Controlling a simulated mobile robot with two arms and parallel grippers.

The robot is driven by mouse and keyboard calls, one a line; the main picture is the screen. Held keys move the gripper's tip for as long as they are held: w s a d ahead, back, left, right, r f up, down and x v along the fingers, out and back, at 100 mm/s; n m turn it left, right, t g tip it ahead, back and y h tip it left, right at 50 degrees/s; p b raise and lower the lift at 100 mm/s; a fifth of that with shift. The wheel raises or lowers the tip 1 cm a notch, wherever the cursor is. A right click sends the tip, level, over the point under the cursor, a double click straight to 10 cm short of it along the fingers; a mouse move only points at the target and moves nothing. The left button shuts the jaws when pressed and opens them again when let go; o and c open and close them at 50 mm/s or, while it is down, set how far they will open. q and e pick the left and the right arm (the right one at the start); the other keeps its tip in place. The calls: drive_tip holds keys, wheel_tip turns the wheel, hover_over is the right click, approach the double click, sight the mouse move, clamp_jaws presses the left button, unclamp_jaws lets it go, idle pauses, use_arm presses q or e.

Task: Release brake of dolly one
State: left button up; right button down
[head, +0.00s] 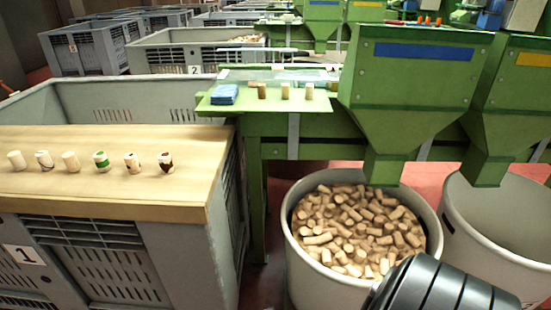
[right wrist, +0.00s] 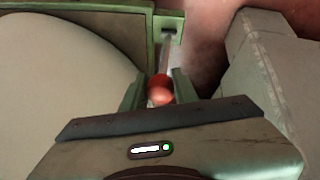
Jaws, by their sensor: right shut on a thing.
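In the right wrist view, a red ball-shaped knob (right wrist: 159,90) sits at the end of a thin metal lever (right wrist: 166,52). The lever runs up to a pale green bracket (right wrist: 170,26). My right gripper (right wrist: 158,86) is shut on the knob, with a finger on each side of it. A pale rounded surface, probably a bin, fills the left of that view. In the head view, the bin full of corks (head: 292,245) stands under a green chute; no dolly or brake can be made out there. My left gripper is not in view.
An empty pale bin (head: 470,235) stands right of the full one. A wooden board (head: 110,195) with several stoppers lies across a grey crate (head: 100,265) at left. Green machines (head: 410,85) rise behind. A grey block (right wrist: 262,75) flanks the lever in the wrist view.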

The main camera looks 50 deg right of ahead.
drive_tip(key=shift+s+a+f, duration=0.15)
drive_tip(key=shift+a+f, duration=0.15)
drive_tip(key=c, duration=1.1)
unclamp_jaws()
drive_tip(key=shift+d, duration=0.1)
drive_tip(key=shift+d+r, duration=0.1)
drive_tip(key=shift+r, duration=0.05)
